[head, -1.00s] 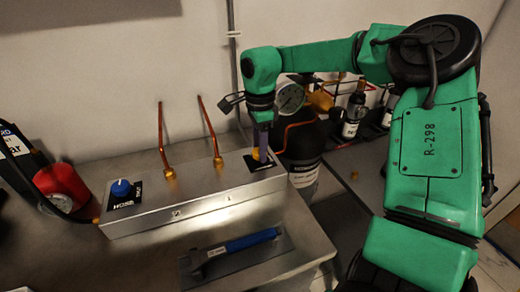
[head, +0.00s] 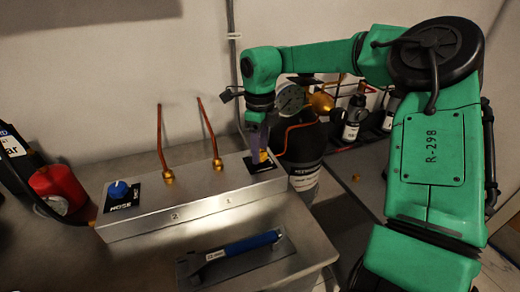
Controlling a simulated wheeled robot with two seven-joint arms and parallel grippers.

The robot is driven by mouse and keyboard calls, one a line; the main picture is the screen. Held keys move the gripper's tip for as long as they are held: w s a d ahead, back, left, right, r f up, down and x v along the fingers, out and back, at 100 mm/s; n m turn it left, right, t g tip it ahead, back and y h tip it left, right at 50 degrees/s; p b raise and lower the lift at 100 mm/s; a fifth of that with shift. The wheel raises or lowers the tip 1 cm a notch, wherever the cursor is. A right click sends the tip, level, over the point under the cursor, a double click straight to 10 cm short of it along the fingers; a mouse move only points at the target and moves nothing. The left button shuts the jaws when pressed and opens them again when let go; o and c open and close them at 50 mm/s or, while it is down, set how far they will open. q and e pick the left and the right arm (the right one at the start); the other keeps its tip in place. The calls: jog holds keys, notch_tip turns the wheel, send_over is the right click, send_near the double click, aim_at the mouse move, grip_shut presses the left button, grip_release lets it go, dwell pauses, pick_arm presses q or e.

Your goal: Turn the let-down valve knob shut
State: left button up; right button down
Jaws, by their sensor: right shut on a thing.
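A metal box (head: 190,213) stands on the bench. At its right end a yellow knob (head: 264,156) sits on a black label plate (head: 262,168), whose text I cannot read. My right gripper (head: 258,148) comes down from above and is shut on the yellow knob, hiding much of it. At the box's left end a blue knob (head: 118,189) sits on a plate marked HOSE. My left gripper is not in view.
Two copper pipes (head: 162,140) rise from the box top left of my gripper. A dial gauge (head: 290,98) and a dark cylinder (head: 304,150) stand close behind it. A blue-handled tool (head: 240,246) lies in front. A red cap (head: 60,188) is at left.

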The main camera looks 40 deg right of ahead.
jog(key=shift+w+r, duration=0.15)
jog(key=shift+r, duration=0.1)
jog(key=shift+c, duration=2.2)
grip_release()
jog(key=shift+o, duration=0.6)
jog(key=shift+f, duration=0.15)
notch_tip(320, 180, up, 15)
jog(key=p, duration=0.1)
jog(key=shift+f, duration=0.15)
jog(key=shift+f, duration=0.1)
